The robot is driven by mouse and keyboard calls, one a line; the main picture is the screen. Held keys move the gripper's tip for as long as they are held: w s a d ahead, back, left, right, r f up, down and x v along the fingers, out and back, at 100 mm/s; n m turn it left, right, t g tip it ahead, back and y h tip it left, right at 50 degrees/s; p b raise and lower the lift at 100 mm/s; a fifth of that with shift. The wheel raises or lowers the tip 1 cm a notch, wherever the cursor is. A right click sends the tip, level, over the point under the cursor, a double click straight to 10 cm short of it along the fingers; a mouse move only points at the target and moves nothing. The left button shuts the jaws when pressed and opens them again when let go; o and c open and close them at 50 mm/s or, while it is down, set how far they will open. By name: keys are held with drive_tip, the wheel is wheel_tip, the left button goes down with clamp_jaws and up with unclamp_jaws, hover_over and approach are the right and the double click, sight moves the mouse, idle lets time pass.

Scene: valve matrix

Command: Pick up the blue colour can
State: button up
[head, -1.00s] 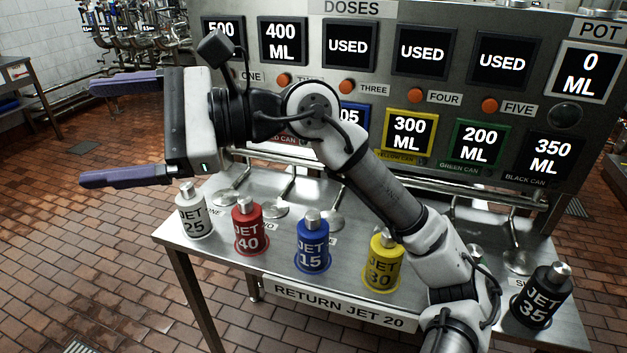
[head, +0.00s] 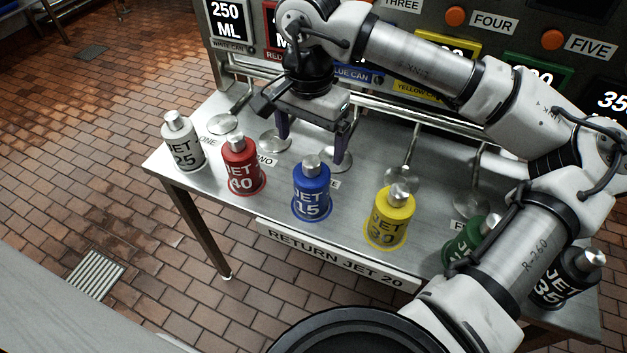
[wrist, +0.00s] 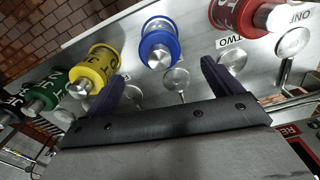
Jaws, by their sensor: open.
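The blue can (head: 312,192), marked JET 15 with a silver cap, stands upright on the steel table (head: 225,200) between the red and yellow cans. My gripper (head: 312,150) points down behind the blue can, at the panel side, with its purple fingers apart and nothing between them. In the wrist view the blue can (wrist: 160,42) lies ahead of the two open fingers (wrist: 165,85), roughly centred between them and not touched.
The red can (head: 241,165) and white can (head: 183,142) stand to the left. The yellow can (head: 390,217), green can (head: 468,243) and black can (head: 566,278) stand to the right. Round metal discs on stems and a rail (head: 370,105) lie behind, below the display panel.

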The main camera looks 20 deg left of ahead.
sight(312, 173)
wheel_tip(312, 173, down, 5)
drive_tip(key=shift+r, duration=0.2)
drive_tip(key=shift+f+p, duration=1.35)
drive_tip(key=shift+f, duration=1.3)
drive_tip(key=c, duration=1.1)
drive_tip(key=shift+c, duration=0.5)
drive_tip(key=shift+r, duration=0.15)
